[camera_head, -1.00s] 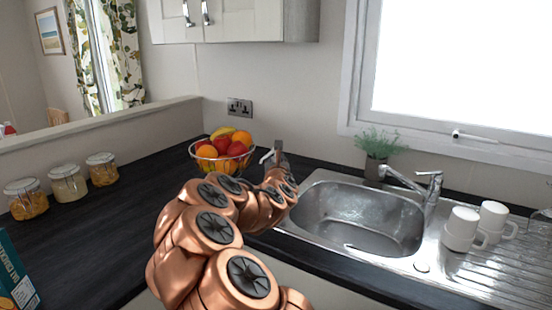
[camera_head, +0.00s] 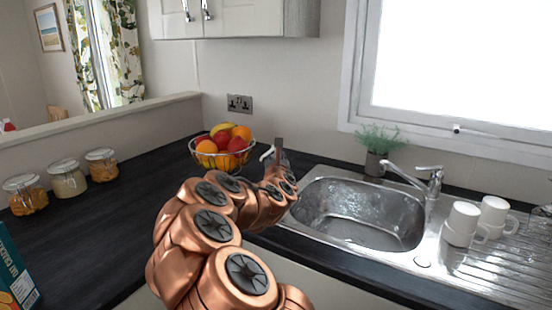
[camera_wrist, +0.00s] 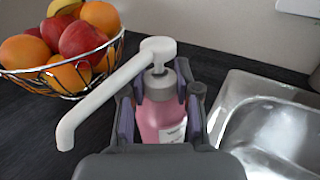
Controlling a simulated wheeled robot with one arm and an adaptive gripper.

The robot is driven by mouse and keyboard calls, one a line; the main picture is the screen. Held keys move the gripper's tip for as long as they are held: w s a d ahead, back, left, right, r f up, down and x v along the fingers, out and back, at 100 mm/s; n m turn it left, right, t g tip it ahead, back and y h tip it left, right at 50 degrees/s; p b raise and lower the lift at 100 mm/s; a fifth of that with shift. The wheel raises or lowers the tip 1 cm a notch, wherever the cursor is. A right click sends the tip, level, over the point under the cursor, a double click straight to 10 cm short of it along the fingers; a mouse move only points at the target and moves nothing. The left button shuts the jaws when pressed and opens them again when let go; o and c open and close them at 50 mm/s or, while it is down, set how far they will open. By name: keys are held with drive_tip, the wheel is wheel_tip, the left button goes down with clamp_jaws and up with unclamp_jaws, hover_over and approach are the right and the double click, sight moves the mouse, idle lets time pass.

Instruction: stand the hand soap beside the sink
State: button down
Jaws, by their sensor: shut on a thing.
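The hand soap (camera_wrist: 161,122) is a pink bottle with a grey collar and a white pump whose spout points to the lower left in the wrist view. My gripper (camera_wrist: 158,108) is shut around the bottle just under the collar. The bottle looks upright, between the fruit basket and the sink. Its base is hidden, so I cannot tell if it touches the worktop. In the head view my arm hides most of the bottle, and part of the white spout (camera_head: 267,155) shows. The steel sink (camera_head: 360,238) lies just right of my gripper; its rim also shows in the wrist view (camera_wrist: 222,100).
A wire fruit basket (camera_head: 222,166) stands close on the left, behind the bottle. A potted plant (camera_head: 376,150) and tap (camera_head: 428,178) stand behind the sink, with white mugs (camera_head: 461,222) on the drainer. Jars (camera_head: 67,179) and a box (camera_head: 15,275) are at left. Dark worktop (camera_head: 120,225) is clear between.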

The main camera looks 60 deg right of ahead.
drive_tip(key=shift+f, duration=0.2)
drive_tip(key=c, duration=0.7)
unclamp_jaws()
drive_tip(key=shift+c, duration=0.2)
drive_tip(key=shift+a, duration=0.1)
drive_tip(key=v, duration=0.7)
drive_tip(key=shift+s, duration=0.2)
drive_tip(key=shift+a, duration=0.1)
